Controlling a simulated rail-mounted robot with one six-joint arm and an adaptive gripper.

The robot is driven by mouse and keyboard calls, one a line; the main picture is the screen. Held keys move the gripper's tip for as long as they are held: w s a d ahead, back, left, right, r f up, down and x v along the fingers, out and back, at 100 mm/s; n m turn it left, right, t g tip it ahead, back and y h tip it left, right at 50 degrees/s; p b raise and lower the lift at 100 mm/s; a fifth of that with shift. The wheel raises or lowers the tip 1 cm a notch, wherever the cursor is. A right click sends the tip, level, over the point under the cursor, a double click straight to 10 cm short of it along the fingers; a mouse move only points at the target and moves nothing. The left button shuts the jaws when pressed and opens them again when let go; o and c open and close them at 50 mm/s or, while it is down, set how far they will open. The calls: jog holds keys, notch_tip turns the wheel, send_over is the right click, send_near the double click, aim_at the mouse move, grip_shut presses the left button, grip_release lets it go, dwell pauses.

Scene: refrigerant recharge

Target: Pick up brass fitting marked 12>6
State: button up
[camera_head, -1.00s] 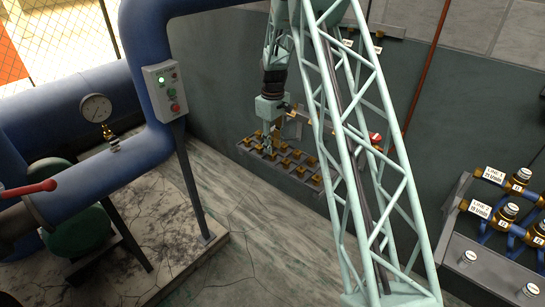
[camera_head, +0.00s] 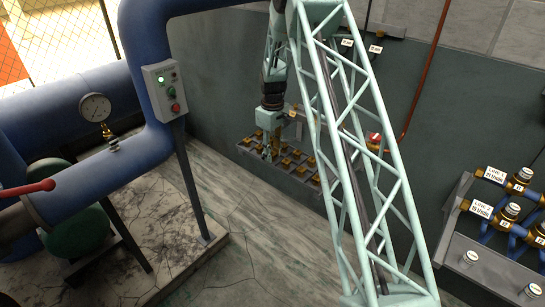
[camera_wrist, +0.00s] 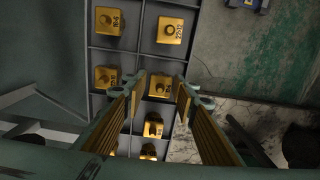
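Several brass fittings sit in the compartments of a grey tray (camera_head: 247,150) by the wall. In the wrist view, my gripper (camera_wrist: 161,82) is open above the tray. One brass fitting (camera_wrist: 159,90) shows between its fingertips, with its marking unreadable. At the far end are a fitting whose label looks like 16-6 (camera_wrist: 107,21) and one that looks like 22-12 (camera_wrist: 171,31). Another fitting (camera_wrist: 105,77) lies left of the left finger, and more show nearer, between the fingers. I cannot make out a 12>6 marking. In the head view, my gripper (camera_head: 271,153) is low over the tray's left part.
A blue pipe (camera_head: 145,90) with a gauge (camera_head: 95,108) and a control box (camera_head: 165,87) stand left of the tray. A manifold with labelled valves (camera_head: 505,215) is at the right. The floor (camera_head: 250,235) in front of the tray is clear.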

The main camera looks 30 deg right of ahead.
jog(key=c, duration=0.7)
jog(key=shift+r, duration=0.2)
jog(key=shift+r+p, duration=0.3)
jog(key=shift+r, duration=1.3)
jog(key=s+a, duration=0.1)
jog(key=s, duration=0.4)
jog(key=s+a+r, duration=0.1)
jog(key=s+a, duration=0.1)
jog(key=s, duration=0.3)
jog(key=s+a, duration=0.1)
jog(key=s, duration=0.4)
jog(key=shift+s+a+r+p, duration=0.2)
jog(key=shift+p, duration=0.2)
